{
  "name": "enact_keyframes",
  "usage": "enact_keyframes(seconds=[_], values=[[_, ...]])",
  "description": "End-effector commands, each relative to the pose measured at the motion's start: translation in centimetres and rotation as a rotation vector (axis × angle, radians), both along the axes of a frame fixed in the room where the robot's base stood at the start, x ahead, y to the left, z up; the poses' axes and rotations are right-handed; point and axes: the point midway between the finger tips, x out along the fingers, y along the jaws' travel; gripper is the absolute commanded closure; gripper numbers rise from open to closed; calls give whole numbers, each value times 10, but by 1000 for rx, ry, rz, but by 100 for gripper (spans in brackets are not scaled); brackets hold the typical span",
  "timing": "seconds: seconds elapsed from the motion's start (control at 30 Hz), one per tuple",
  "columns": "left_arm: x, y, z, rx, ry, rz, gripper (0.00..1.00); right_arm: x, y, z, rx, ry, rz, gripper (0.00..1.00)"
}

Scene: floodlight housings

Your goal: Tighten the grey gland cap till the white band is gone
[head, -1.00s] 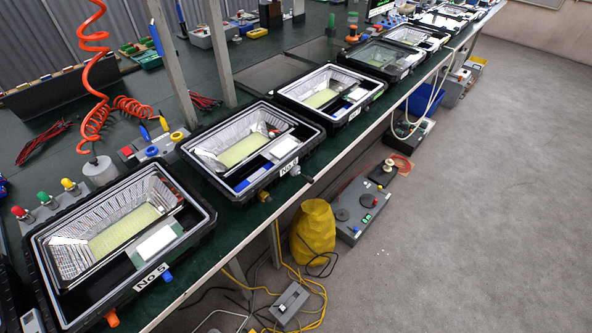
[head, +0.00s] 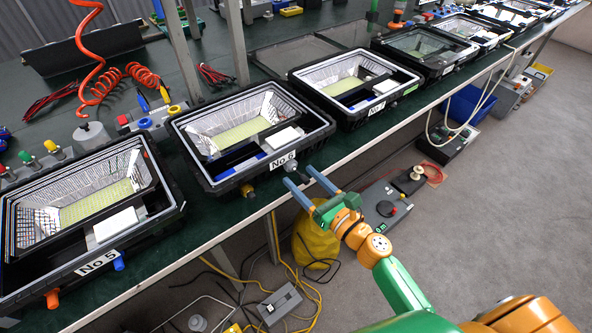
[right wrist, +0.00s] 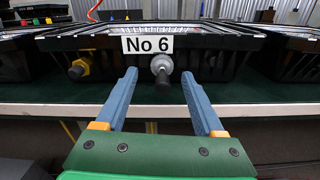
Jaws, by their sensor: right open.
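The grey gland cap (head: 291,166) sits on the front wall of the No 6 floodlight housing (head: 188,131), just right of its label. In the right wrist view the grey gland cap (right wrist: 161,65) is straight ahead, with a dark cable end pointing at me. My left gripper is not in view.
A yellow-orange gland (head: 247,190) is left of the No 6 label (head: 283,159). The No 5 housing (head: 160,215) and No 7 housing (head: 350,118) stand on either side along the green bench. Below are a yellow bag (head: 316,246), cables and a grey box (head: 281,303).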

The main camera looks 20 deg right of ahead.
Motion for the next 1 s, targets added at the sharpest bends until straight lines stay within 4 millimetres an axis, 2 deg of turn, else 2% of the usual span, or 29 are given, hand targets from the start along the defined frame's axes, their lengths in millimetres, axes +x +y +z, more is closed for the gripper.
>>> enact_keyframes(seconds=[0.13,0.43,0.47,0.7,0.73,1.0], values=[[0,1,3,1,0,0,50,19,6,1,3,1,-2,30],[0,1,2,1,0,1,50,24,9,-1,4,4,-2,30],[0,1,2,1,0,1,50,24,8,-1,4,4,-2,32],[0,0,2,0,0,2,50,23,8,-1,5,4,-2,97],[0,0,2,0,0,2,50,23,8,-1,5,4,-2,100],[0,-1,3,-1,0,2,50,23,8,-1,25,13,-2,100]])
